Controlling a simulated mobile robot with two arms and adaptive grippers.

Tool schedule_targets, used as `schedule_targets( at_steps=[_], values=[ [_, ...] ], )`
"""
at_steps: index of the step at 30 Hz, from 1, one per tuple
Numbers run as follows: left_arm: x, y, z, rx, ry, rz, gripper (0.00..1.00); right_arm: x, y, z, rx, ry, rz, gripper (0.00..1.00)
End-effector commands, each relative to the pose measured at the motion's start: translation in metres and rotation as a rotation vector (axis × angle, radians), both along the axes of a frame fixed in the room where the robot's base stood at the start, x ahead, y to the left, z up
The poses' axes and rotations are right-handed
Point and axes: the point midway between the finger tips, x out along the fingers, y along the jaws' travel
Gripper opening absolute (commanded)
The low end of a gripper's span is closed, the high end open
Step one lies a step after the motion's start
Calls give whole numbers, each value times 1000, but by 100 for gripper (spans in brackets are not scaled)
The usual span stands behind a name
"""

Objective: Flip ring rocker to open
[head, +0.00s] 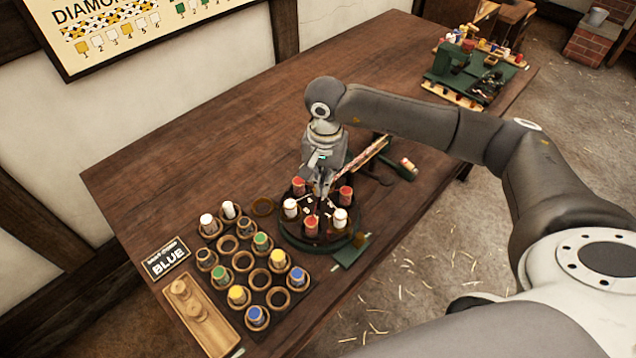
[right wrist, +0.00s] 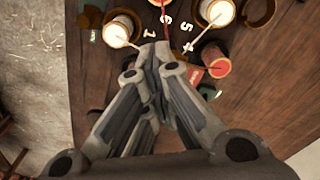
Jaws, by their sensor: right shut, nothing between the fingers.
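My right gripper (head: 321,193) points down over the round dark stand (head: 292,238), inside its circle of red and white bobbins. In the right wrist view its fingers (right wrist: 155,47) are together and empty, with the tips close to the numbered disc. A small red piece with a pale mark (right wrist: 195,76) shows beside the fingers, partly hidden by them. A flat green plate (head: 351,250) sits at the stand's near right edge. I cannot tell for certain which part is the ring rocker, or its position. My left gripper is out of view.
A bobbin rack (head: 228,243) with white, green, yellow and blue bobbins stands left of the stand. A wooden tray (head: 217,330) and a BLUE sign (head: 168,260) are beside it. A green machine (head: 455,62) stands at the far end. The table's back left is clear.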

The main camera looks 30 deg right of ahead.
Motion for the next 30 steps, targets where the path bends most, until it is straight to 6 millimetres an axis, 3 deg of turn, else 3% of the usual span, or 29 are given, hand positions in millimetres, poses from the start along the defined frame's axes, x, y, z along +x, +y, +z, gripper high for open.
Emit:
schedule_targets(
  at_steps=[5, 30],
  values=[
    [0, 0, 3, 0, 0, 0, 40, -1, 0, 3, -1, 3, 0, 0],
    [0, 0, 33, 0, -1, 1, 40, -1, 0, 71, -1, 2, 0, 0]
  ],
)
